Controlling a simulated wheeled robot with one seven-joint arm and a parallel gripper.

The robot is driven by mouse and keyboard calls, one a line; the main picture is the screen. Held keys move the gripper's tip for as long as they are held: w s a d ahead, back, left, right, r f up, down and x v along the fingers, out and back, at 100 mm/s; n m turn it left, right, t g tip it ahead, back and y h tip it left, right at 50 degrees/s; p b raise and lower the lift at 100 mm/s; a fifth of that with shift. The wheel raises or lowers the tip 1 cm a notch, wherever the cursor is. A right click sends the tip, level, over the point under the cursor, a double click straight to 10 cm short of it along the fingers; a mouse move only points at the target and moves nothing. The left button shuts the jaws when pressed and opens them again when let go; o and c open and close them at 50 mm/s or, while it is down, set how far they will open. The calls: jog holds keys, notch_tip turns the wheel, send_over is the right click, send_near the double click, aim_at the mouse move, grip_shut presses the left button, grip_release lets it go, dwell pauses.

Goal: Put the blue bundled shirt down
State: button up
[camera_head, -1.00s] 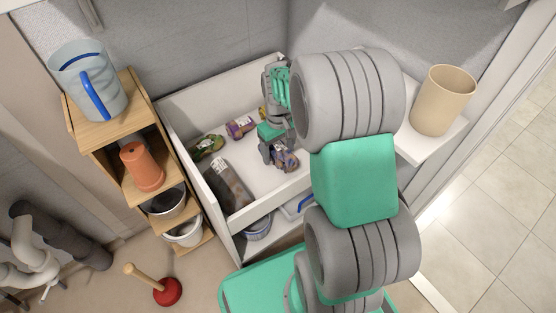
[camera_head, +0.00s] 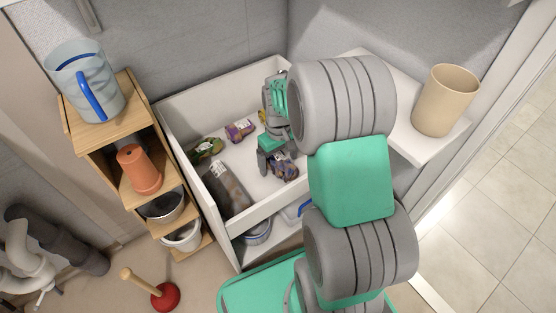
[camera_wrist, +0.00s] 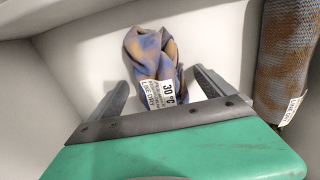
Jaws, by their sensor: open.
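The blue bundled shirt (camera_wrist: 152,56), blue with orange-brown patches and a white care label, lies on the floor of the white basin (camera_wrist: 90,65). In the head view the shirt (camera_head: 284,168) is near the basin's front wall. My gripper (camera_wrist: 160,82) is open, with its two fingers apart on either side of the shirt's labelled end. Most of the shirt extends beyond the fingertips. In the head view my gripper (camera_head: 272,157) is over the basin just beside the shirt, and my arm hides the basin's right part.
A dark rolled cloth (camera_head: 228,188) lies along the basin's left front; it also shows at right in the wrist view (camera_wrist: 287,55). A purple bundle (camera_head: 239,130) and a green bundle (camera_head: 207,148) lie farther back. A beige cup (camera_head: 444,100) stands on the right ledge.

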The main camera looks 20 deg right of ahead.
aim_at(279, 154)
notch_tip(279, 154, up, 12)
jog(key=p, duration=0.4)
jog(key=shift+p, duration=0.4)
jog(key=s+a+r+m+t, duration=0.1)
jog(key=s+a+r, duration=0.1)
jog(key=s+a, duration=0.4)
jog(key=s+a+r+m+t, duration=0.1)
jog(key=s+a+r, duration=0.2)
jog(key=s, duration=0.6)
notch_tip(279, 154, up, 36)
jog(key=w+t+p, duration=0.1)
jog(key=w+p, duration=0.1)
jog(key=p, duration=3.1)
jog(key=shift+a, duration=0.2)
jog(key=shift+r, duration=0.1)
